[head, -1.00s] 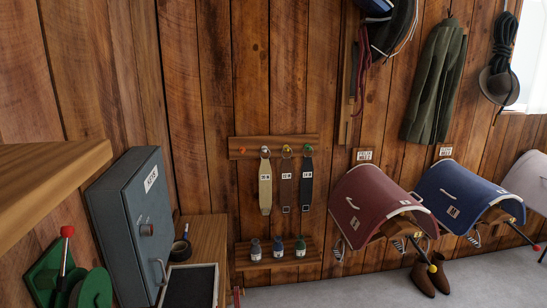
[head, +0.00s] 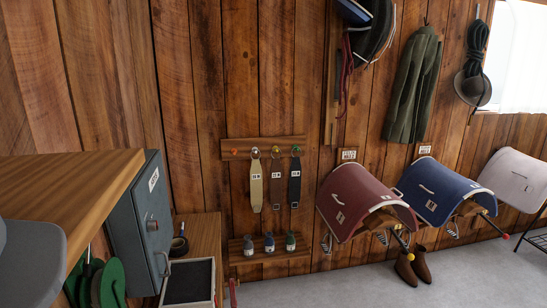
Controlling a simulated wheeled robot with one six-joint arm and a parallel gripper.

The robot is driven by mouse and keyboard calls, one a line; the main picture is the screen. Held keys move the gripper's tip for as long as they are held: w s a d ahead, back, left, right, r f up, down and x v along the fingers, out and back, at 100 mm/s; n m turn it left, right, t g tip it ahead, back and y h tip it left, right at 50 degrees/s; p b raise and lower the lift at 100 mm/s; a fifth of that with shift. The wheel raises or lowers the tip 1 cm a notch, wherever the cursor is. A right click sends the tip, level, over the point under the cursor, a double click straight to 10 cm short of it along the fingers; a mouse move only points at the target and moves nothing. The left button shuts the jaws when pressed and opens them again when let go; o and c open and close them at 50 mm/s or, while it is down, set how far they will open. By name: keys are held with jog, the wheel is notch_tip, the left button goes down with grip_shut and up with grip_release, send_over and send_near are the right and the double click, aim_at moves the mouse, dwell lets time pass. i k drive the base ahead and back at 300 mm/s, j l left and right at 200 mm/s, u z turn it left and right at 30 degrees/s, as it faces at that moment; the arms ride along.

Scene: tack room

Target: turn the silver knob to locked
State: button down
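A blue-grey metal cabinet (head: 128,232) with a white label (head: 153,179), apparently reading KEYS, stands at the left in the head view. A round knob (head: 152,226) sticks out of its door; it looks dull grey-brown in this light. I take it for the silver knob, but its turned position is too small to read. A bent handle (head: 165,266) is lower on the same door. The door looks shut. My gripper is not in view, and nothing touches the knob.
A wooden shelf (head: 75,190) juts out at the left and covers part of the cabinet. Green round parts (head: 110,284) are below it. A dark-lined tray (head: 189,283) and black tape roll (head: 179,246) lie right of the cabinet.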

aim_at(152, 224)
jog(key=j+u, duration=0.1)
jog(key=u, duration=1.1)
jog(key=k, duration=0.3)
